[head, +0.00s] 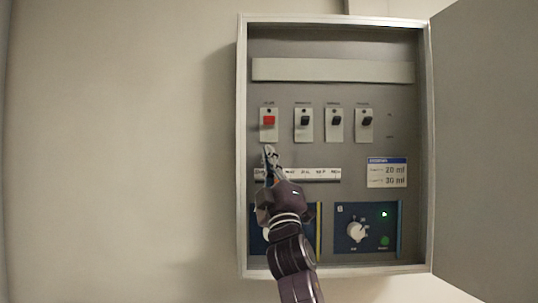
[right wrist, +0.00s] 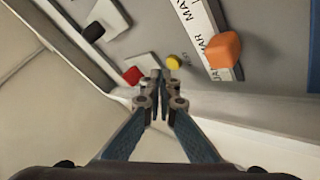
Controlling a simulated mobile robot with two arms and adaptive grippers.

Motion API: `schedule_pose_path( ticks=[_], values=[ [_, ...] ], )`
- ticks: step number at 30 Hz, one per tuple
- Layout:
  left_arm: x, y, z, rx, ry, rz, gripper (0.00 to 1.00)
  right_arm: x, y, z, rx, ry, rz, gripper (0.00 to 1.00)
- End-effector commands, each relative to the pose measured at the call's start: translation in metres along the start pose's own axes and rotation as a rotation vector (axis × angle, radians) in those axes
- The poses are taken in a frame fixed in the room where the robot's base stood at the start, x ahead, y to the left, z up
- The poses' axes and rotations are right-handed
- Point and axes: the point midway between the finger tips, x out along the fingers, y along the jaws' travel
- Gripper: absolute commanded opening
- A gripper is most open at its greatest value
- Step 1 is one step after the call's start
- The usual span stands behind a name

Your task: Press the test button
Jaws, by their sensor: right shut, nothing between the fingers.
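A small yellow round button (right wrist: 172,61), which may be the test button, shows just beyond my right fingertips in the right wrist view. I cannot make it out in the head view, where my gripper covers that spot. My right gripper (head: 269,152) is shut and empty, below the red switch (head: 268,120). In the right wrist view the gripper (right wrist: 157,82) points at the panel, its tips near the yellow button and the red switch (right wrist: 132,74). Contact with the button cannot be told. My left gripper is not in view.
The open cabinet (head: 243,150) has its door (head: 485,140) swung right. Dark switches (head: 335,119) sit right of the red one. A label strip (head: 315,174) carries an orange slider (right wrist: 222,50). A blue dial module (head: 372,213) with a green button (head: 384,241) is lower right.

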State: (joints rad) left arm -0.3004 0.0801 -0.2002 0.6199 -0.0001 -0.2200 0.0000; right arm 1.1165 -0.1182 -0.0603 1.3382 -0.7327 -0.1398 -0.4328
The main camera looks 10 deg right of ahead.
Motion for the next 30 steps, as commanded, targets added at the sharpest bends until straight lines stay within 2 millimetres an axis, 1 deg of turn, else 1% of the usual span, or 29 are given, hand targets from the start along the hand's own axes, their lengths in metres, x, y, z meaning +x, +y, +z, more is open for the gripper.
schedule_pose_path(
  ticks=[6,30],
  values=[
    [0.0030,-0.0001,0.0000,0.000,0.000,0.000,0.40,0.0043,-0.0026,0.0028,0.000,0.000,0.001,0.00],
    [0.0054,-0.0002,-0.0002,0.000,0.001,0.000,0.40,0.0079,-0.0058,0.0056,0.000,0.000,0.000,0.00]
  ],
)
